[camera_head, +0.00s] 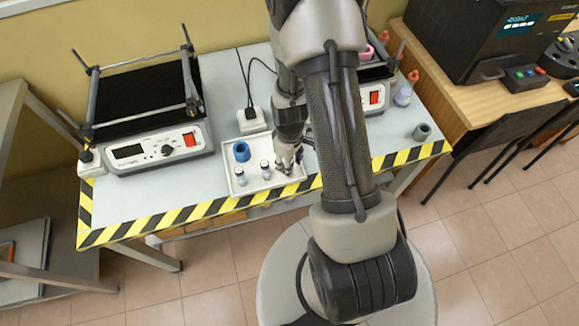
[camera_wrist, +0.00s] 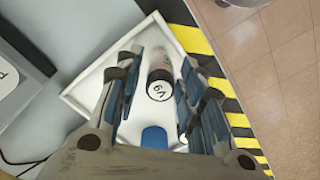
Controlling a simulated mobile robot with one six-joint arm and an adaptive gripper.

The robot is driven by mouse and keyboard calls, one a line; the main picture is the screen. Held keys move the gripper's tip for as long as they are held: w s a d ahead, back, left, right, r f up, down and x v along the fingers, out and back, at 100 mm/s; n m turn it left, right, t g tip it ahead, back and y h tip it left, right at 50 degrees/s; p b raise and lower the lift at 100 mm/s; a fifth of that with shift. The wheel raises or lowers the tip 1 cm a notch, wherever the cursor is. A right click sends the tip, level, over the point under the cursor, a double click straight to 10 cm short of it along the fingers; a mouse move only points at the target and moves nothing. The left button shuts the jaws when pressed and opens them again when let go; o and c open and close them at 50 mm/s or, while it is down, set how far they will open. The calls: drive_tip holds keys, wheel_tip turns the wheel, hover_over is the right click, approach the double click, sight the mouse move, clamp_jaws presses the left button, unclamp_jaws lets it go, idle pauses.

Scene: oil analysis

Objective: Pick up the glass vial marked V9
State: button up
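The glass vial marked V9 (camera_wrist: 160,90) stands in the white tray in the wrist view, its round white cap showing the label. My gripper (camera_wrist: 161,58) has its fingers spread on either side of this vial, with visible gaps, so it looks open and empty. In the head view my gripper (camera_head: 287,164) points down over the right part of the tray (camera_head: 252,187). Two small vials stand in the tray to its left, one at the left (camera_head: 240,176) and one nearer (camera_head: 265,170). Their labels are too small to read there.
A blue ring-shaped holder (camera_head: 241,151) sits at the tray's back left. A shaker device (camera_head: 158,147) stands on the left of the table; another device (camera_head: 376,97) is at the right. A grey cup (camera_head: 421,132) stands near the right edge. Yellow-black tape (camera_head: 190,213) marks the front edge.

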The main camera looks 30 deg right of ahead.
clamp_jaws()
idle(0.3)
